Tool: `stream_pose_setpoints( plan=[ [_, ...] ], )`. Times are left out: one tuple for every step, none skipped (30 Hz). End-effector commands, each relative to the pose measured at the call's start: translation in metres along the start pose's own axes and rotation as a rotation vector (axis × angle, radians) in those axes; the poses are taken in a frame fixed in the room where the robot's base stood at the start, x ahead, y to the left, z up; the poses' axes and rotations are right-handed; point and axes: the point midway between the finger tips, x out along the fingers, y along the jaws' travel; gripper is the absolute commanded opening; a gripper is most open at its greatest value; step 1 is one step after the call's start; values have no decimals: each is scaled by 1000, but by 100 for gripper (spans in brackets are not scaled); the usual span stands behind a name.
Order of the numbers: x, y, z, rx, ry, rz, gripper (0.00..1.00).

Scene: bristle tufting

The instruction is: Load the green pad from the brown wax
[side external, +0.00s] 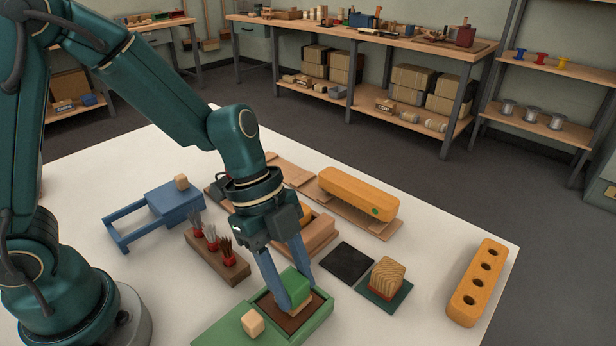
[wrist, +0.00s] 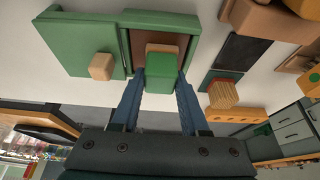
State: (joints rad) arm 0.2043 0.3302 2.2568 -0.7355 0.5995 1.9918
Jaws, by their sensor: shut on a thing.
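My gripper (side external: 291,288) is shut on the green pad (side external: 295,283), a green block with a pale tan layer at its lower end. The wrist view shows the pad (wrist: 162,84) between the two blue fingers. The pad is upright over the brown wax (side external: 273,311), inside the open part of a green box (side external: 318,324). Its tan end is at or very near the wax; I cannot tell whether they touch. Part of the wax (wrist: 140,42) is hidden behind the pad. The green lid (side external: 236,330) with a tan knob (side external: 253,322) lies to the left of the opening.
A black mat (side external: 346,263) and a tan bristle block on a dark green plate (side external: 378,292) are to the right. A brown rack (side external: 215,262) of bristle tufts and a blue stand (side external: 160,210) are left. An orange bar with holes (side external: 477,283) lies far right.

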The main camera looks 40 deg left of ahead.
Motion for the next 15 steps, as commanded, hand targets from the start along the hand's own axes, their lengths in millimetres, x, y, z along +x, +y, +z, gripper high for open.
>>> stream_pose_setpoints(
  plan=[
    [1, 1, 2, 0, -4, 2, 0],
    [1, 1, 2, 0, -5, 2, 0],
    [1, 1, 1, 0, -4, 2, 0],
    [0, 0, 1, 0, -4, 2, 0],
    [-2, 0, 0, 1, -3, 1, 0],
    [-4, 0, -1, 1, -1, 0, 0],
    [-6, 0, -2, 2, -1, -1, 0],
    [-8, -1, -3, 2, 0, -2, 0],
    [-11, -1, -5, 2, 1, -2, 0],
    [-14, -1, -6, 3, 0, -3, 0],
    [-16, 0, -7, 2, 1, -2, 0],
    [-18, -1, -8, 3, -1, -2, 0],
    [-21, -1, -8, 2, -1, -3, 0],
    [-23, 0, -9, 1, -2, -3, 0],
    [-26, -1, -10, 2, -1, -2, 0]
  ],
)
